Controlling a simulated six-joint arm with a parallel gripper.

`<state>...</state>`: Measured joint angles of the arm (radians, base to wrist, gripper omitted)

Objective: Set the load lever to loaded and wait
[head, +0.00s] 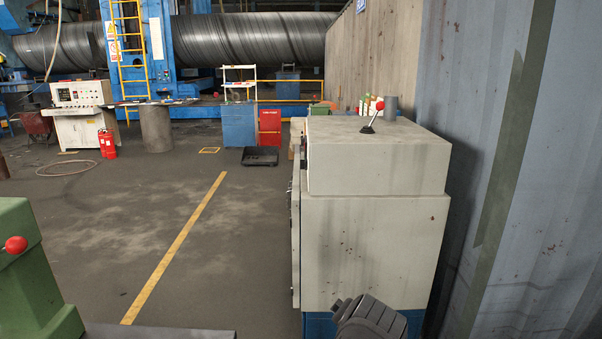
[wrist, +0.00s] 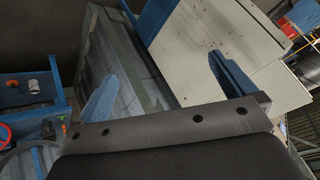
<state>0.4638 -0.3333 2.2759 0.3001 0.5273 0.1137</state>
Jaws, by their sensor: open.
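A lever with a red ball knob (head: 379,105) stands on top of a pale grey cabinet (head: 375,245); its short rod leans to the right. No marking that names its position is readable. A second red knob (head: 15,245) is on a green machine (head: 35,285) at the left edge; I cannot tell which knob is the load lever. My gripper (wrist: 165,86) shows in the wrist view with two blue fingers wide apart and nothing between them. A pale panel, seemingly the cabinet (wrist: 205,40), is beyond the fingers. The gripper is not touching either knob.
A grey cylinder (head: 391,107) and small bottles stand behind the lever. A corrugated wall (head: 560,200) rises close to the cabinet's right. Open floor with a yellow line (head: 175,245) lies left. A control console (head: 80,120) and fire extinguishers (head: 107,143) are farther back.

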